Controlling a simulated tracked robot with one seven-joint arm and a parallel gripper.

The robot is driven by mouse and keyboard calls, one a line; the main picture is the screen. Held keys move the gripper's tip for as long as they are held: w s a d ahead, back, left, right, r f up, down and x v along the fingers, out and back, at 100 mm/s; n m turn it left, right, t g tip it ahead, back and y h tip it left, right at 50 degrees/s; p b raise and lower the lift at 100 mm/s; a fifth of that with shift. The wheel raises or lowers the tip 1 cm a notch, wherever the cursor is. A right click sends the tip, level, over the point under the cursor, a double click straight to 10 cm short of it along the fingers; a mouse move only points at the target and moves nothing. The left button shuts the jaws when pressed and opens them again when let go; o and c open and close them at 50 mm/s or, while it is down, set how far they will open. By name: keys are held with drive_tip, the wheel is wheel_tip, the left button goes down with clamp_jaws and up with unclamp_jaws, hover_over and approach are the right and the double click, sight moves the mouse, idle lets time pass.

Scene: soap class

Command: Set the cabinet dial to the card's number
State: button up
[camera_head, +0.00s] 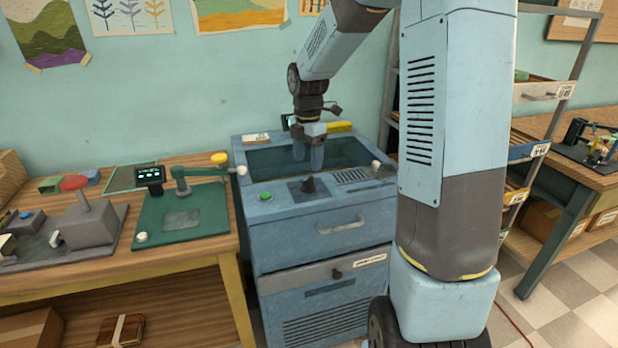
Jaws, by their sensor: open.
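The blue cabinet (280,243) stands in the middle. A black knob (308,184) sits on a dark plate on its top front. Another dark knob (337,273) is on its lower front, beside a white label strip (371,261). I cannot tell for sure which knob is the dial, and no dial marks are readable. A small pale card (257,138) lies at the cabinet's back left; its print is too small to read. My gripper (309,165) is open, fingers pointing down, over the cabinet's recessed top, behind the upper knob in the picture. It appears empty.
A green button (265,196), a drawer handle (340,225) and a yellow object (339,127) are on the cabinet. A wooden bench (185,255) with a green device (182,215) stands left. My arm hides part of the right side, where shelving (545,92) stands.

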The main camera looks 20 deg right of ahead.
sight(308, 178)
wheel_tip(308, 178, down, 7)
drive_tip(key=shift+r, duration=0.1)
idle(0.4)
drive_tip(key=c, duration=1)
drive_tip(key=shift+d, duration=0.1)
drive_tip(key=shift+c, duration=0.3)
